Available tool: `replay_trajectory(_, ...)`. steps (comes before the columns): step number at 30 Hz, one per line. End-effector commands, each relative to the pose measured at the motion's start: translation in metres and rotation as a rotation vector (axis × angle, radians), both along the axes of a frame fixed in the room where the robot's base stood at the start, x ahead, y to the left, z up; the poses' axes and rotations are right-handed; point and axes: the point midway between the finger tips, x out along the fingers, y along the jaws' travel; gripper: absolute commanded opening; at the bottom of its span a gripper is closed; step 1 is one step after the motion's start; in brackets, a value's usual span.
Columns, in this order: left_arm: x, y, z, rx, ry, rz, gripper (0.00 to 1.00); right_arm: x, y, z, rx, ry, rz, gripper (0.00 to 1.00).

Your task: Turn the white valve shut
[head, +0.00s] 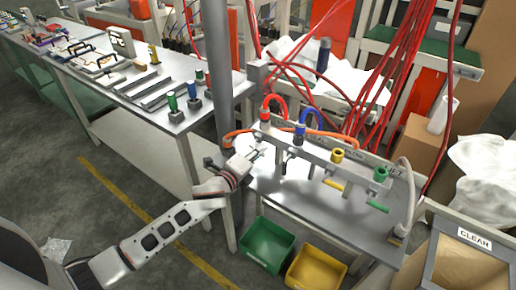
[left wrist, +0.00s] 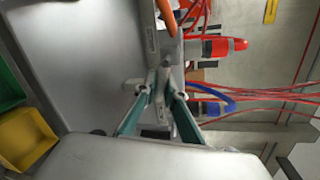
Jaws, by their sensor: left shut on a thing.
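A grey manifold (head: 318,160) stands on a metal bench, with red (head: 264,116), blue (head: 299,130), yellow (head: 337,155) and green (head: 381,173) fittings along its top. My left gripper (head: 260,151) is at its left end, below the red fitting. In the left wrist view, its fingers (left wrist: 163,92) are shut on a pale part that I take for the white valve (left wrist: 132,86). The fingers hide much of it, so its exact angle is hard to tell. A black handle (head: 286,158), a yellow handle (head: 333,185) and a green handle (head: 378,207) show farther right. My right gripper is out of view.
Red hoses (head: 395,75) hang behind the manifold. A green bin (head: 267,246) and a yellow bin (head: 316,268) stand on the floor in front. A long table (head: 120,85) with tools is at the left.

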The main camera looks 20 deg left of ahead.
Motion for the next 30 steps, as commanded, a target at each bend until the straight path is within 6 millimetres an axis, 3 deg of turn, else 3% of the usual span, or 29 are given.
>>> replay_trajectory(13, -0.001, -0.003, 0.008, -0.267, 0.099, -0.002, 0.0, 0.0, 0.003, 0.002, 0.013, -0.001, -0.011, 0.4)
replay_trajectory(30, -0.001, -0.003, 0.011, -0.334, 0.122, -0.001, 0.0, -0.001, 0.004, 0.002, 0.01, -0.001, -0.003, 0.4)
